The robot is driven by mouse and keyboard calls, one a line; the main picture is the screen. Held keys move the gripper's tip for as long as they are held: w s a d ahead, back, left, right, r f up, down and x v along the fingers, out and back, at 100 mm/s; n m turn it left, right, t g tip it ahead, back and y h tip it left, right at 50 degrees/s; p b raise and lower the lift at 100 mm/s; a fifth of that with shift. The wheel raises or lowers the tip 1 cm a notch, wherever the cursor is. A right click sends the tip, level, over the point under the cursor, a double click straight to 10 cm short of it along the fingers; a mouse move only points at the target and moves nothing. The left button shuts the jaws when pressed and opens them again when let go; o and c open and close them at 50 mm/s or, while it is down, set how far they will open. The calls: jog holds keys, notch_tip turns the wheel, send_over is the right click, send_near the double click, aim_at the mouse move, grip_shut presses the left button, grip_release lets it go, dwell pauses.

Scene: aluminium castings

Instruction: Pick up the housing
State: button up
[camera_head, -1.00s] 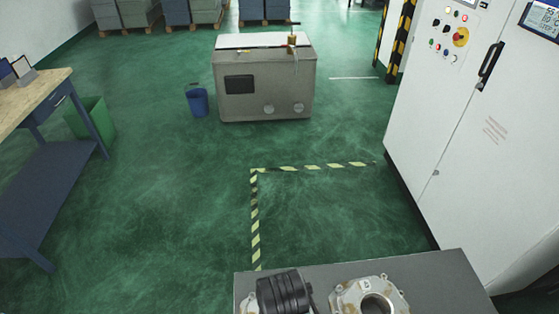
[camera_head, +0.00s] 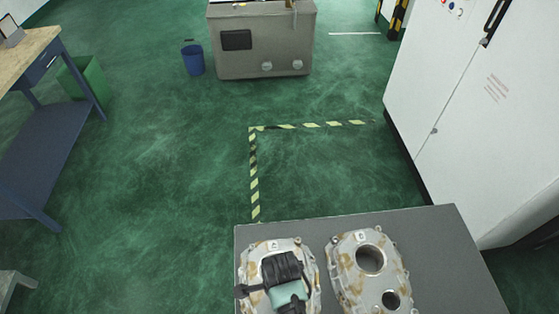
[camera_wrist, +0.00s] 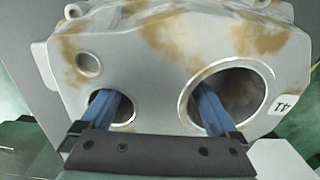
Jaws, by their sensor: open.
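Two pale grey cast housings with brown stains lie side by side on a grey tabletop (camera_head: 410,225) in the head view. My gripper (camera_wrist: 157,103) is over the left housing (camera_head: 249,262) and hides its middle. The right housing (camera_head: 342,272) stands clear, with a large and a smaller round hole facing up. In the wrist view the housing under my gripper (camera_wrist: 150,70) shows a large hole, a medium hole and a small one. My two blue fingers are spread, one at the medium hole and one at the large hole. How deep they reach is unclear.
A tall white cabinet (camera_head: 455,110) stands on the right, close to the tabletop. A workbench (camera_head: 45,130) is on the left, with a green bin (camera_head: 80,85) beside it. A blue bin (camera_head: 193,60) and a grey machine box (camera_head: 262,50) are farther back. The floor between is clear.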

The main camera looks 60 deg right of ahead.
grip_shut()
jog(key=shift+w+d+r, duration=0.1)
jog(key=shift+w+d, duration=0.05)
dwell(0.6)
